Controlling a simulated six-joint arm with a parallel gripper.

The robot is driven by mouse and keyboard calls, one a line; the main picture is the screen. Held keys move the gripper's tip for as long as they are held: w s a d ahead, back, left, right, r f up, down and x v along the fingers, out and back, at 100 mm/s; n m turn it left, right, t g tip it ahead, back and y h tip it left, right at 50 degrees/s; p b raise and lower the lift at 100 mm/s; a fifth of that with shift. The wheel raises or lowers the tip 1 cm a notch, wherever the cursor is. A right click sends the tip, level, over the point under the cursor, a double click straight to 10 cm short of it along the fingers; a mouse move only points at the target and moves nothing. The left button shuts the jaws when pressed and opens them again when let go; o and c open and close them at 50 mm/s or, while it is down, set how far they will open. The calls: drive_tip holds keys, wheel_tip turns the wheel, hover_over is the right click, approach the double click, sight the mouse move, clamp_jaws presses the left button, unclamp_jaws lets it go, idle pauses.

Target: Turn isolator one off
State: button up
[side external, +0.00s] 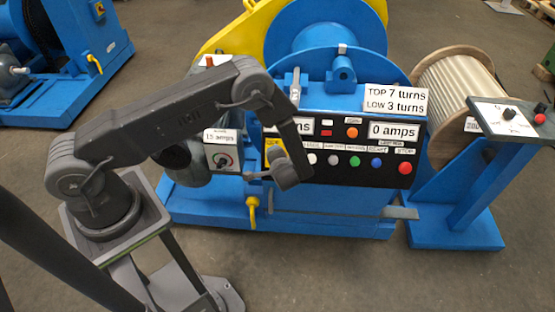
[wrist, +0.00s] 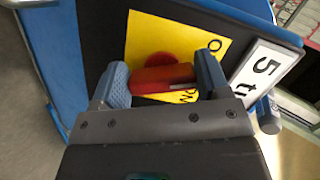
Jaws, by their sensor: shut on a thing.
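A red isolator handle (wrist: 165,78) sits on a yellow plate (wrist: 147,32) with black lettering, mostly hidden, in the wrist view. The handle lies across the picture, slightly tilted. My gripper (wrist: 163,82) has one blue-grey finger at each end of the handle and is shut on it. In the side external view my gripper (side external: 261,174) is at the left end of the black control panel, where a bit of the yellow plate (side external: 270,147) shows. My arm hides the handle there. I cannot read an isolator number.
The black panel (side external: 340,174) carries several coloured buttons and a "0 amps" display (side external: 394,132). A grey lever (side external: 295,86) stands above it. A rope drum (side external: 455,90) and control stand (side external: 512,118) are at right.

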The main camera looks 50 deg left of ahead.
drive_tip(key=shift+f+n+h, duration=0.1)
drive_tip(key=shift+n+h, duration=0.4)
drive_tip(key=shift+n, duration=1.3)
drive_tip(key=shift+d, duration=0.1)
drive_tip(key=o, duration=0.9)
drive_tip(key=shift+o, duration=0.2)
drive_tip(key=v, duration=1.3)
drive_tip(key=shift+s+d+r, duration=0.2)
drive_tip(key=shift+s+r, duration=0.05)
